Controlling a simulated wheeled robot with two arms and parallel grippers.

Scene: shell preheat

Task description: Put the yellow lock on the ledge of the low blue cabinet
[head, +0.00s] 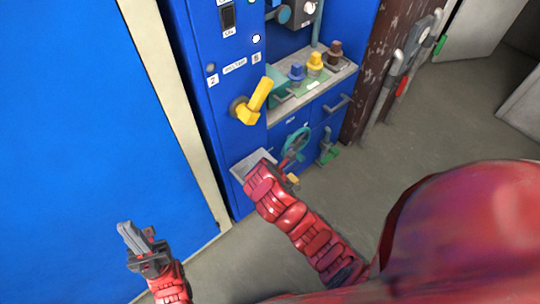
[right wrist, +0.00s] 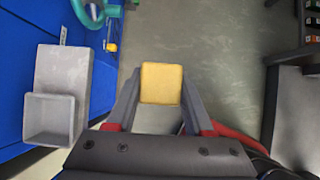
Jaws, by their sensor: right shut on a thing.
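My right gripper is shut on the yellow lock (right wrist: 161,83), a block with a flat square face held between the two fingers in the right wrist view. In the head view my red right arm hides most of that gripper, and a small yellow bit (head: 293,180) shows beside it. The low blue cabinet (head: 318,132) has a grey ledge (head: 285,112) carrying blue, yellow and brown knobs. The held lock is lower than this ledge and nearer me. My left gripper (head: 130,238) is at the lower left, away from the cabinet; its finger gap is unclear.
A tall blue cabinet with a big yellow handle (head: 257,100) stands left of the ledge. A small grey tray (head: 247,163) juts out low on it; a grey tray (right wrist: 50,118) shows in the right wrist view. A green handwheel (head: 296,142) is close. Floor at right is clear.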

